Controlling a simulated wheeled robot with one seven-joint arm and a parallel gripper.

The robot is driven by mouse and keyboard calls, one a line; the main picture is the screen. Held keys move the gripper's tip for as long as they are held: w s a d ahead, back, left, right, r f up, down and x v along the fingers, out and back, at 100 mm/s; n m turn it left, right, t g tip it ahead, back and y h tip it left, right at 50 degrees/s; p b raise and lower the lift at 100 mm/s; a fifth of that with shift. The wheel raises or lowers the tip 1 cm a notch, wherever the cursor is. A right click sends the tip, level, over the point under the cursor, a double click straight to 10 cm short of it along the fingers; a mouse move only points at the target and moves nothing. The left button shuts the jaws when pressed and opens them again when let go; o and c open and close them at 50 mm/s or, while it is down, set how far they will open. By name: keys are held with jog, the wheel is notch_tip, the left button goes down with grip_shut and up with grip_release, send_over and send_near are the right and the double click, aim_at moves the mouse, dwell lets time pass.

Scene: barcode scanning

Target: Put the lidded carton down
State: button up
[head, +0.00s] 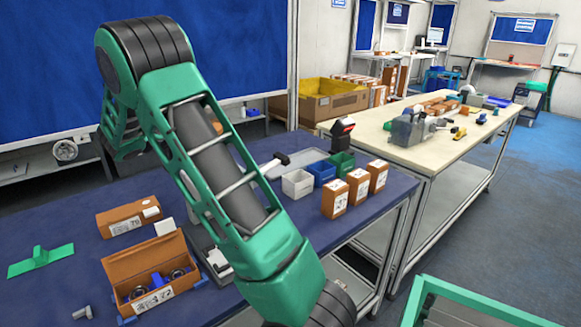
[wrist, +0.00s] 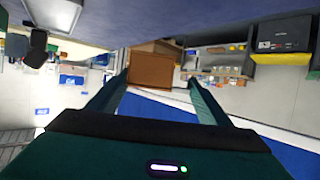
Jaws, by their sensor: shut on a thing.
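A brown carton (wrist: 151,72) shows in the wrist view between the tips of my gripper (wrist: 158,80), which is shut on it. I take it for the lidded carton; its lid cannot be made out. That view is upside down, with the blue tabletop (wrist: 90,18) along the top. The carton appears close to the tabletop's edge, but I cannot tell whether it touches. In the head view my green arm crosses the middle, and my gripper and the held carton are out of frame. The blue work table (head: 75,225) lies behind and beside my arm.
An open carton (head: 152,262) with parts and a closed carton (head: 128,217) lie at the left of the table, near a green piece (head: 40,260). Three upright cartons (head: 357,187) stand at the right by white, blue and green bins (head: 322,172). A scanner (head: 342,128) stands behind.

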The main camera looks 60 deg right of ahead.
jog(key=s+d+f+m+g, duration=0.1)
jog(key=s+d+m+g, duration=0.3)
jog(key=s+d, duration=0.7)
jog(key=s+d+m+g, duration=0.3)
jog(key=s+d+g, duration=0.35)
jog(key=d, duration=0.65)
jog(key=shift+t, duration=0.95)
jog(key=f, duration=0.3)
jog(key=s+f, duration=0.1)
jog(key=f, duration=0.5)
jog(key=shift+s+d+f, duration=0.15)
jog(key=shift+s+f, duration=0.1)
jog(key=shift+f, duration=0.05)
jog(key=o, duration=1.1)
jog(key=v, duration=1.2)
jog(key=shift+f, duration=0.1)
jog(key=shift+s, duration=0.15)
